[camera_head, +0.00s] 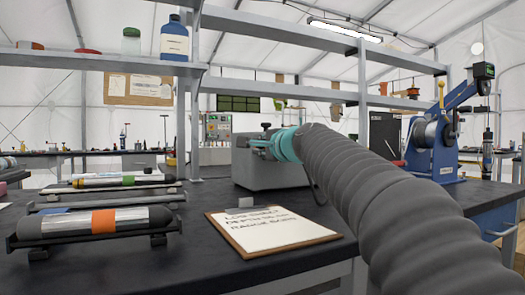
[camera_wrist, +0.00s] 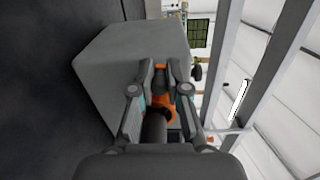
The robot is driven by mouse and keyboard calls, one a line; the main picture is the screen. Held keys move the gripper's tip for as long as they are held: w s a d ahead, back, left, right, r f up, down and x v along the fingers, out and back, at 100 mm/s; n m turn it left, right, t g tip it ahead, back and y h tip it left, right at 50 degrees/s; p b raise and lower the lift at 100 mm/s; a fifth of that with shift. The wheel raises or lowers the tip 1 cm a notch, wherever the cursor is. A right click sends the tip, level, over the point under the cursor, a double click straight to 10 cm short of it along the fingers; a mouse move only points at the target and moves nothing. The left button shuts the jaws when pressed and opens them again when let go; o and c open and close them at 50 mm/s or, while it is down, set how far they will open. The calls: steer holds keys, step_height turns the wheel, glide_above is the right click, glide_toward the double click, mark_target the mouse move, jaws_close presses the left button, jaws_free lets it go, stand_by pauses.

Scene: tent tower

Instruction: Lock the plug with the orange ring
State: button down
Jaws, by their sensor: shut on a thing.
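In the wrist view an orange ring (camera_wrist: 162,101) sits between the fingers of my gripper (camera_wrist: 160,70), around a dark cylindrical plug (camera_wrist: 155,128). My gripper is shut on the ring, with the fingers close on both sides. The fingers hide part of the ring, and I cannot tell whether it is locked. The grey box (camera_wrist: 112,75) is right by the fingertips.
A clipboard (camera_head: 272,231) lies in front of the box. Cylinders with an orange band (camera_head: 105,221) and a green band (camera_head: 128,181) rest on racks at left. A blue winch (camera_head: 432,150) stands at right. A shelf (camera_head: 100,62) with bottles spans above. A cable hangs below my arm.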

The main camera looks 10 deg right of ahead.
steer(key=shift+f+n+b, duration=0.55)
steer(key=shift+n, duration=0.55)
steer(key=c, duration=1.2)
jaws_free()
steer(key=shift+f, duration=0.1)
steer(key=shift+o, duration=0.2)
steer(key=shift+s, duration=0.1)
steer(key=v, duration=1.2)
